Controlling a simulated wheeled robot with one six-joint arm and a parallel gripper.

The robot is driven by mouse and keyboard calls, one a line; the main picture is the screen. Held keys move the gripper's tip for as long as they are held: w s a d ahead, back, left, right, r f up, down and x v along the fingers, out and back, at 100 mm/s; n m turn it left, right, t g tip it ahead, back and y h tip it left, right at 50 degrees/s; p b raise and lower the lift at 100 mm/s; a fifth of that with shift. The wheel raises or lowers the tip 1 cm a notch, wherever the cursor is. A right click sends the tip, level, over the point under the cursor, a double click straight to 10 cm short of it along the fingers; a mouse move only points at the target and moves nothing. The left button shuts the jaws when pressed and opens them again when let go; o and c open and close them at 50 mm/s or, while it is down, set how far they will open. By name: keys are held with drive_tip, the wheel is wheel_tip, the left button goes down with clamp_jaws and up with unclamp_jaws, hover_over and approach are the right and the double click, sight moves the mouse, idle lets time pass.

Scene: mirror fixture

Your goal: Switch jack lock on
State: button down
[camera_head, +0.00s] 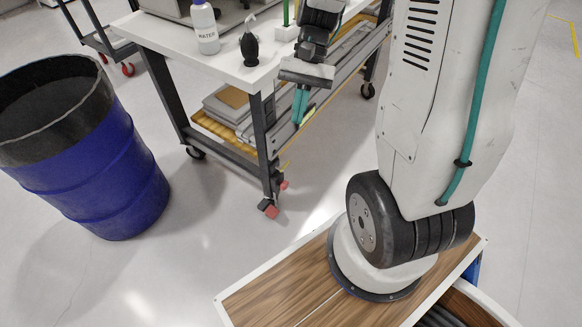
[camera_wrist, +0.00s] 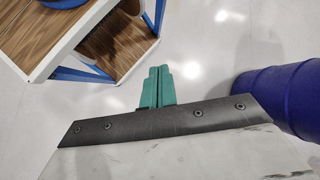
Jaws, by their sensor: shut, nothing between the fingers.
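My gripper (camera_head: 298,118) hangs in front of the white workbench's near side, its teal fingers pointing down. In the wrist view its fingers (camera_wrist: 158,72) are pressed together with nothing between them. No part that I can clearly identify as the jack lock shows in either view. A caster with red parts (camera_head: 269,208) stands at the foot of the bench's near leg, below and left of my gripper and apart from it. I cannot tell whether these red parts belong to the lock.
The white workbench (camera_head: 162,37) carries a water bottle (camera_head: 205,30) and a black blower (camera_head: 250,45). Boxes lie on its lower shelf. A blue barrel (camera_head: 110,175) stands at the left; it also shows in the wrist view (camera_wrist: 285,95). Open floor lies between barrel and bench.

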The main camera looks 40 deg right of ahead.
drive_tip(key=w+d+f+m+t+y, duration=0.25)
drive_tip(key=w+f+m+y, duration=0.3)
drive_tip(key=f, duration=0.65)
drive_tip(key=m+t+h, duration=0.3)
drive_tip(key=m+t, duration=1.1)
drive_tip(key=m, duration=0.3)
approach(285, 166)
drive_tip(key=s+a+f, duration=0.2)
drive_tip(key=s+a, duration=0.3)
drive_tip(key=a, duration=0.1)
drive_tip(key=w+d+f+m+t+h, duration=0.1)
drive_tip(key=w+d+f+m+h, duration=0.1)
drive_tip(key=d, duration=0.4)
drive_tip(key=shift+w+d+f+h, duration=0.3)
drive_tip(key=shift+w+f+h, duration=0.1)
drive_tip(key=shift+f+h, duration=0.55)
drive_tip(key=shift+m, duration=0.25)
drive_tip(key=w+a, duration=0.3)
drive_tip(key=w, duration=0.6)
drive_tip(key=shift+a+r, duration=0.15)
drive_tip(key=shift+r, duration=0.3)
